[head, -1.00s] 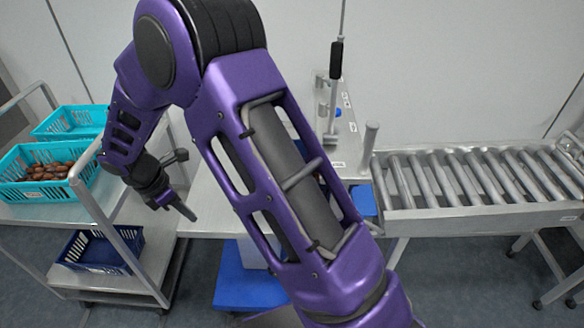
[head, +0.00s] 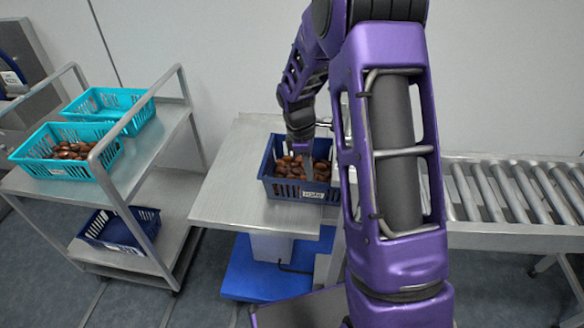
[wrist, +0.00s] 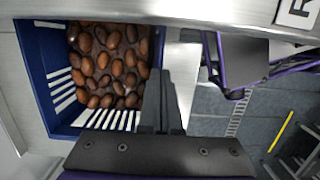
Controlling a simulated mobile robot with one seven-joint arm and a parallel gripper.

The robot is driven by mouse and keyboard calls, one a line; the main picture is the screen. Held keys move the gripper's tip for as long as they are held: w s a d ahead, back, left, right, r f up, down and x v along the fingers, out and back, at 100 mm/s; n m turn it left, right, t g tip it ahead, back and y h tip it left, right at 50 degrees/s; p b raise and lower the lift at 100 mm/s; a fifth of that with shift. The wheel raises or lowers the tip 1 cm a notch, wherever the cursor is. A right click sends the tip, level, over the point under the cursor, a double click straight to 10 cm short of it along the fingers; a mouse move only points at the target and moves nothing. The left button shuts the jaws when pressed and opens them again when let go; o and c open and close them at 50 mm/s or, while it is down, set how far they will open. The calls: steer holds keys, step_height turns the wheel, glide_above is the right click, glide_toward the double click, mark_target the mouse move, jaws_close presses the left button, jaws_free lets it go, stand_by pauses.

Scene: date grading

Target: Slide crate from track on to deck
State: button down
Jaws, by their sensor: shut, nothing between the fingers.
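A dark blue slotted crate (head: 272,188) full of brown dates sits on the flat steel deck (head: 225,200), left of the roller track (head: 505,190). My arm hides the crate's right side and the join between deck and track. My gripper (head: 310,170) points down at the crate's near part, in front of the dates in the head view. In the wrist view the crate (wrist: 45,75) fills the upper left, and my shut, empty fingers (wrist: 162,85) are by its right wall. I cannot tell whether they touch it.
A steel trolley (head: 180,125) stands left of the deck. It carries two turquoise crates, one holding dates (head: 25,155) and one empty-looking (head: 90,105), with a dark blue crate (head: 125,240) on its lower shelf. The deck's front left is clear.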

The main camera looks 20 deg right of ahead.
mark_target(325, 184)
steer(key=d, duration=0.1)
steer(key=s+d+f, duration=0.1)
steer(key=d, duration=0.1)
steer(key=shift+s+d+f, duration=0.3)
steer(key=shift+d, duration=0.05)
steer(key=shift+s, duration=0.1)
steer(key=shift+f, duration=0.1)
steer(key=w+a, duration=0.3)
steer(key=a, duration=0.5)
steer(key=w+a, duration=0.3)
steer(key=a, duration=0.5)
steer(key=shift+w+a, duration=0.2)
steer(key=shift+w, duration=0.05)
steer(key=shift+f, duration=0.1)
steer(key=shift+w+r+p, duration=0.1)
steer(key=shift+r+p, duration=0.55)
steer(key=shift+r, duration=0.1)
